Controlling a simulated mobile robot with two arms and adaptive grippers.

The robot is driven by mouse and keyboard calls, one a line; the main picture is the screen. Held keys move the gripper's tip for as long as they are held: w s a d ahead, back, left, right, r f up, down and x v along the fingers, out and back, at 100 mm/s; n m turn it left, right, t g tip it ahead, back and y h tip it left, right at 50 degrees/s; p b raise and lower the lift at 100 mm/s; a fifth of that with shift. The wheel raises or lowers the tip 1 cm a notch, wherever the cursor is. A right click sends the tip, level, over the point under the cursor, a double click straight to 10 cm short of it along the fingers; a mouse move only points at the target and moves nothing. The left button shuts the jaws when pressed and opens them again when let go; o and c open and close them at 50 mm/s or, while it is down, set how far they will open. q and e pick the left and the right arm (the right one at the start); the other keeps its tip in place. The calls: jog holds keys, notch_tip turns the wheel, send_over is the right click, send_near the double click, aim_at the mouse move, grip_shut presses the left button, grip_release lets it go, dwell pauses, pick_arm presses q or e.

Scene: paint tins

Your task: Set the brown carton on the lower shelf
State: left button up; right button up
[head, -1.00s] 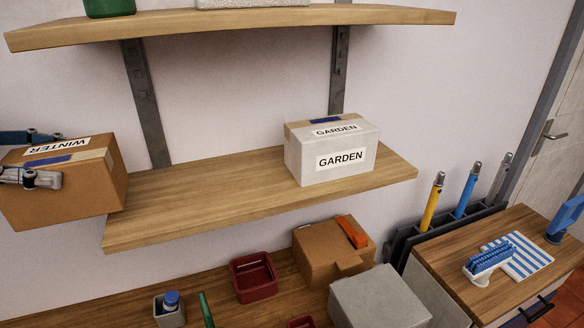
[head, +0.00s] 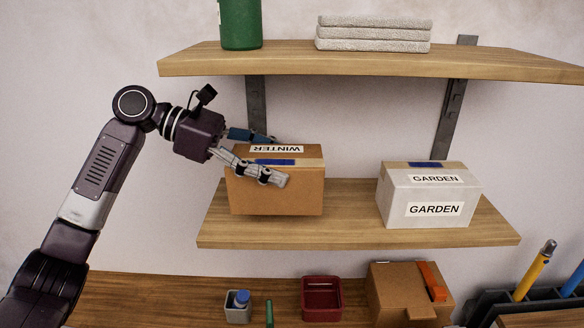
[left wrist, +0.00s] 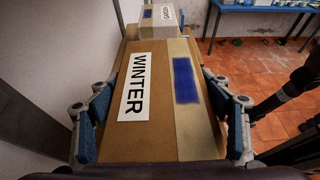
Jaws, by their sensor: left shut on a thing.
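The brown carton (head: 290,196) has a WINTER label and a blue mark on its taped top. My left gripper (head: 279,161) is shut on it, one finger on the near side and one on the far side. The carton is upright at the left part of the lower shelf (head: 350,226). I cannot tell whether its base touches the board or is slightly above it. In the left wrist view the carton (left wrist: 150,140) fills the space between the fingers of the left gripper (left wrist: 172,95). My right gripper is not in view.
A white GARDEN carton (head: 432,200) stands on the shelf's right part, with a gap between. The upper shelf (head: 290,64) overhead holds a green container (head: 241,25) and folded grey towels (head: 372,35). Below are a red bin (head: 321,300) and an open brown box (head: 400,300).

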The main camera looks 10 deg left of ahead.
aim_at(302, 195)
pick_arm(q)
jog(key=d, duration=0.2)
jog(key=shift+w+d+p, duration=0.3)
jog(key=shift+d, duration=0.05)
notch_tip(302, 195, down, 3)
jog(key=shift+r+p, duration=0.15)
jog(key=shift+p, duration=0.5)
jog(key=shift+f, duration=0.25)
jog(key=shift+a, duration=0.1)
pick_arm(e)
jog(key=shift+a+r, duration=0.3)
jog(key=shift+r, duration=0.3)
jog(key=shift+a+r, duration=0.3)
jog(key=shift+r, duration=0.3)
pick_arm(q)
jog(key=shift+f, duration=0.1)
jog(key=o, duration=1.7)
jog(key=shift+f, duration=0.1)
jog(key=shift+o, duration=0.2)
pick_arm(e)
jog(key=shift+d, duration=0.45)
